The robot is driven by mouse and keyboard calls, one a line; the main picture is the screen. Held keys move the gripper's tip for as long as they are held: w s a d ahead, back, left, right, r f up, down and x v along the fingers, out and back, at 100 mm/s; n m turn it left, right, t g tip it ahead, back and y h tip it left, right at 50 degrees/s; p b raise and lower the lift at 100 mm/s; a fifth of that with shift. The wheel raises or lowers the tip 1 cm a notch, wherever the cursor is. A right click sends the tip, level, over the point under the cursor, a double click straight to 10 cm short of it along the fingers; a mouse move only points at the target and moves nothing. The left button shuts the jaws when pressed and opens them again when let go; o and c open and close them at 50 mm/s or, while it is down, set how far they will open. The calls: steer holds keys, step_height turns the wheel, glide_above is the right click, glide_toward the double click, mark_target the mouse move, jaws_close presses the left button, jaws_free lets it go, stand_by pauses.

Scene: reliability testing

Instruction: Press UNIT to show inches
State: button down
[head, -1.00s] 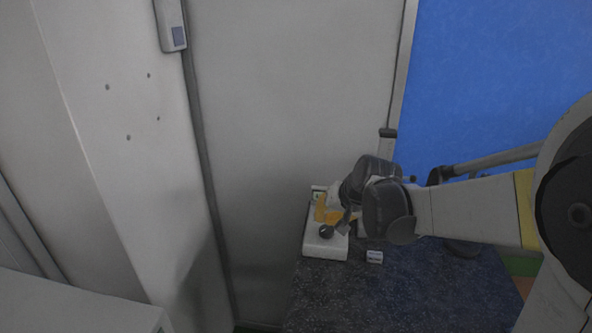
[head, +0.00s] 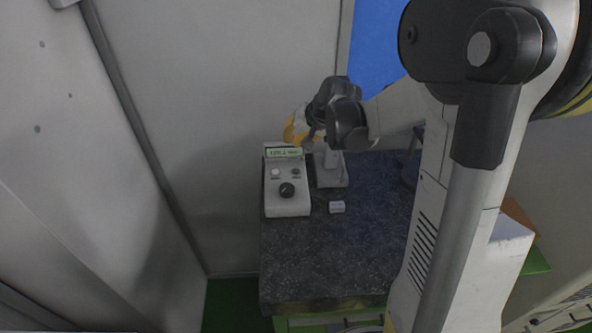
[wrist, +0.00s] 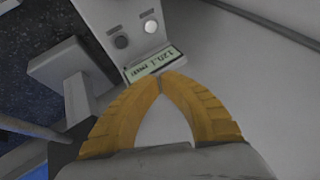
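A white control box (head: 287,205) stands on the dark speckled worktop. It has a lit greenish display (head: 283,152) at its far end, a white button (head: 275,172), a dark button (head: 296,171) and a black knob (head: 286,190). The wrist view also shows the display (wrist: 155,63), the dark button (wrist: 121,41) and the white button (wrist: 150,26); the display text is too small to read surely. My gripper (wrist: 160,82) has its yellow fingertips together, with nothing between them. It is near the display end, apart from both buttons. Button labels cannot be read.
A grey stand (head: 331,178) is close on the right of the box. A small white block (head: 337,207) lies on the worktop (head: 318,255), whose front is clear. A grey wall panel (head: 210,120) rises behind and to the left.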

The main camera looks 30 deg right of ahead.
steer(key=b, duration=0.6)
glide_toward(289, 167)
steer(key=shift+w+r+x, duration=0.15)
steer(key=shift+x, duration=1.25)
steer(key=shift+w+r+x, duration=0.1)
steer(key=shift+w+x, duration=0.05)
steer(key=shift+x, duration=1.2)
steer(key=shift+a, duration=0.15)
steer(key=shift+f+b, duration=0.4)
steer(key=shift+b, duration=0.05)
steer(key=shift+f+b, duration=0.4)
steer(key=shift+r, duration=0.1)
steer(key=shift+r+p, duration=0.5)
steer(key=shift+r, duration=0.25)
steer(key=shift+r+p, duration=1.75)
steer(key=shift+r, duration=0.8)
